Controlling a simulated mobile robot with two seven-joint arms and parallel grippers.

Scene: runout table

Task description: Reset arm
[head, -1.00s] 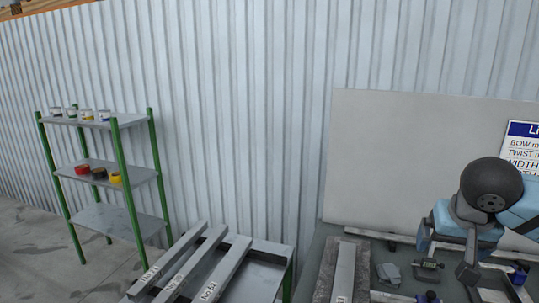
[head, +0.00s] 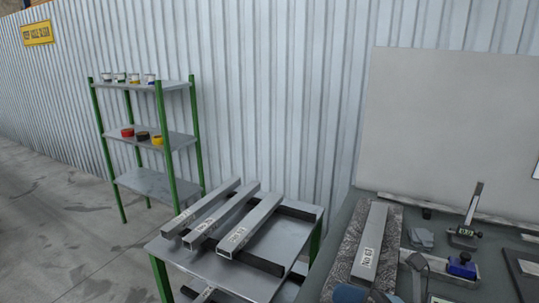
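Neither gripper shows clearly in the head view. My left arm and gripper are out of view.
A labelled metal bar (head: 371,240) lies on a speckled plate (head: 396,230) on the bench. Three bars lie on a grey table (head: 200,265) at left. A green-framed shelf (head: 165,185) stands behind.

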